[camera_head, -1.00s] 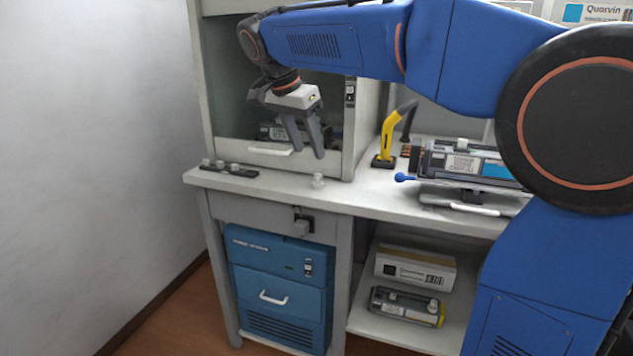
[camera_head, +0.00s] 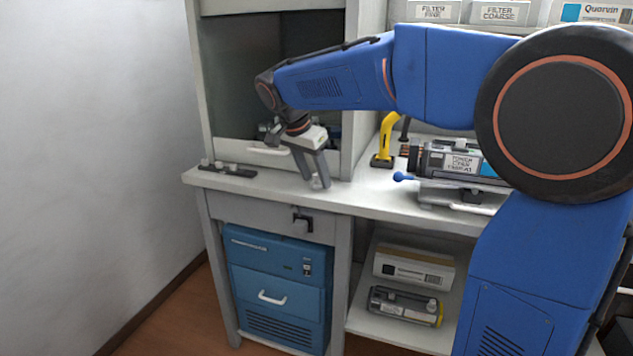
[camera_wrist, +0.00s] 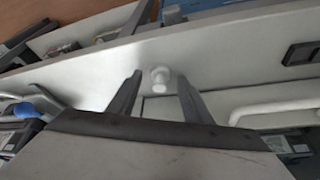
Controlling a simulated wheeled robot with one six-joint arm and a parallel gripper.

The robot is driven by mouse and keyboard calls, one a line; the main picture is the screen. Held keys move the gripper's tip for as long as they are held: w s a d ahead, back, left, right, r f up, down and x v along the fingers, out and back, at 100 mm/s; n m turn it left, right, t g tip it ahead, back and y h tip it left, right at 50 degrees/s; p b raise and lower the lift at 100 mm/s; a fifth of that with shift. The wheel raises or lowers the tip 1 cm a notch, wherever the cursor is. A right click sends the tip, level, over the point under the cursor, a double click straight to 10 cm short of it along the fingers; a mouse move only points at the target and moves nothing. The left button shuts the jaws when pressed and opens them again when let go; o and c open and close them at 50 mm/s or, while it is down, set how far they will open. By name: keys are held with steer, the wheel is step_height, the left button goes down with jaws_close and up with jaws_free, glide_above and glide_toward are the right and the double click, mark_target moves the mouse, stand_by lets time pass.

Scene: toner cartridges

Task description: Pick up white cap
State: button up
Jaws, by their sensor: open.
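The white cap (camera_wrist: 160,79) stands on the light worktop, between and slightly beyond my open fingertips in the wrist view. In the head view the cap (camera_head: 316,182) is partly hidden by the fingers of my gripper (camera_head: 317,186). My gripper also shows in the wrist view (camera_wrist: 158,80), with its two fingers spread on either side of the cap. I cannot tell whether a finger touches it.
A dark strip with small light pieces (camera_head: 228,169) lies on the left of the worktop (camera_head: 270,186). A yellow-handled tool (camera_head: 386,140) and a toner cartridge on a stand (camera_head: 458,160) are to the right. The hood cabinet (camera_head: 205,80) rises behind.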

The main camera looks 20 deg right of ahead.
steer(key=c, duration=1.1)
steer(key=shift+r, duration=0.15)
